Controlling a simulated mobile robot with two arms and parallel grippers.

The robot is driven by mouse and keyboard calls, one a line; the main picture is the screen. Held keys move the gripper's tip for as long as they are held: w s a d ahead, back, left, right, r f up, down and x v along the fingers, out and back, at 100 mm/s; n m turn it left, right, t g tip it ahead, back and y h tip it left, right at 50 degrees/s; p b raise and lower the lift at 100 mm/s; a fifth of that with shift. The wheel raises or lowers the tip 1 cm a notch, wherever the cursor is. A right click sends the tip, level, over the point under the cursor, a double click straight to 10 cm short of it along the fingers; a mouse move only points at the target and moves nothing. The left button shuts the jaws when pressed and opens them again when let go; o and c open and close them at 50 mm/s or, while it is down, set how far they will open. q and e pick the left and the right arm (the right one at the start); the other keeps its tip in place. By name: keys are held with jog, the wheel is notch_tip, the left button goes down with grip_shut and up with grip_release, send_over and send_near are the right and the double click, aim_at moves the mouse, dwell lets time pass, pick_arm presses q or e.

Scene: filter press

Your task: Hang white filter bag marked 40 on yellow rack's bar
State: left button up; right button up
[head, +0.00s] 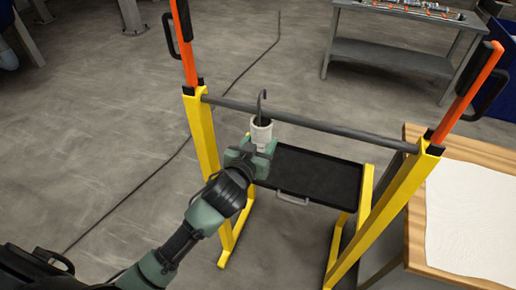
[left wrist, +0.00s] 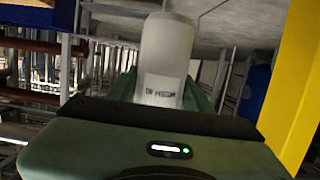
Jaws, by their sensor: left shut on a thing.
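My left gripper (head: 257,147) is shut on a white filter bag (head: 261,131) and holds it upright near the left end of the yellow rack (head: 203,130). A thin dark hook (head: 262,102) rises from the bag's open top. In the picture the hook crosses the rack's grey bar (head: 335,130); I cannot tell whether it touches it. In the left wrist view the bag (left wrist: 167,45) stands between the green fingers. Its label (left wrist: 161,88) appears upside down, and I cannot read it surely. My right gripper is not in view.
A black tray (head: 320,172) with a handle sits low in the rack. Orange posts (head: 470,85) with black handles rise at both rack ends. A wooden table (head: 414,235) with a white sheet (head: 470,215) stands right. A grey bench (head: 390,57) is behind. The floor to the left is mostly clear.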

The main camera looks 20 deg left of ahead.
pick_arm(q)
jog(key=shift+w+f, duration=0.1)
jog(key=shift+w, duration=0.25)
jog(key=shift+f+b, duration=1.5)
jog(key=shift+f, duration=0.55)
jog(key=o, duration=1.2)
jog(key=shift+s, duration=0.1)
